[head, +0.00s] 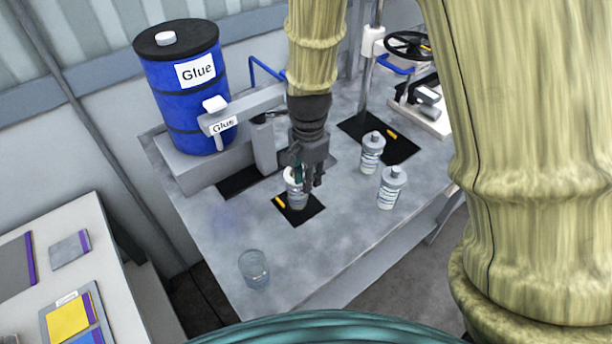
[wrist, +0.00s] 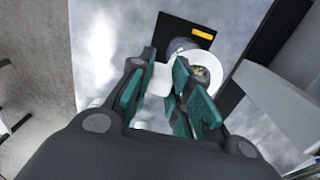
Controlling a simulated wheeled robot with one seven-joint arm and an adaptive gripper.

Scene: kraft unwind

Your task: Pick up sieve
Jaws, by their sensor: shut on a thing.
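My gripper (head: 308,180) is at the black pad with a yellow mark near the middle of the grey table. In the wrist view, my gripper (wrist: 164,64) is closed on a white piece between its teal-lined fingers. The white round-rimmed thing there, which looks like the sieve (wrist: 212,62), shows past the fingers on the right. In the head view, the sieve (head: 291,173) is a white top at a clear cup (head: 296,194) on the pad. The fingers partly hide it, so I cannot tell whether it touches the cup.
A clear empty cup (head: 254,269) stands at the table's front left. Two white bottles (head: 372,152) (head: 391,188) stand to the right. A blue glue drum (head: 186,88) with its spout is at the back left. A handwheel press (head: 410,46) is at the back right.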

